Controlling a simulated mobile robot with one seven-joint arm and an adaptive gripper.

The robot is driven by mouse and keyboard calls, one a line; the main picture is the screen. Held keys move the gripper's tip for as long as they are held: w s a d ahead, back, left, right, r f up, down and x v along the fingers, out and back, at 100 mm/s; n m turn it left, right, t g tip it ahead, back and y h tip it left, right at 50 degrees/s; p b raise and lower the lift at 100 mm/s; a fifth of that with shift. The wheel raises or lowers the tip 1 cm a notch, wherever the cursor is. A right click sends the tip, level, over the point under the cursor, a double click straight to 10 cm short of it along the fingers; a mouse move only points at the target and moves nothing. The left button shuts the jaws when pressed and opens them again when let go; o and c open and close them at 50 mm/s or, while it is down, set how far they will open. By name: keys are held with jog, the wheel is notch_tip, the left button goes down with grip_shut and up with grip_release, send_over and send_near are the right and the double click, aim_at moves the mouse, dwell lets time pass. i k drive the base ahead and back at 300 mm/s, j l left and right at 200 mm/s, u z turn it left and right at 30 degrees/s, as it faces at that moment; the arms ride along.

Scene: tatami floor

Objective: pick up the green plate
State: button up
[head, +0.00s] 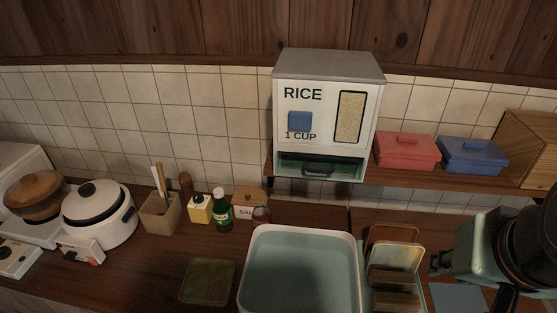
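A square, mottled green plate (208,282) lies flat on the dark wooden counter, left of the pale basin. Its top is bare and all of it shows. My gripper (465,274) is at the lower right edge, seen partly and from behind. It is far to the right of the plate, with the basin and a dish rack between them. Whether its fingers are open or shut cannot be told from this angle.
The white-rimmed basin (251,256) stands right of the plate. A dish rack (421,294) holds several boards or dishes. A green bottle (222,213), a yellow container (200,209) and a utensil holder (160,214) stand behind the plate. A white pot (98,214) is left. A rice dispenser (322,147) overhangs behind.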

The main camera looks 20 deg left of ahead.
aim_at(207, 282)
jog(key=u, duration=1.95)
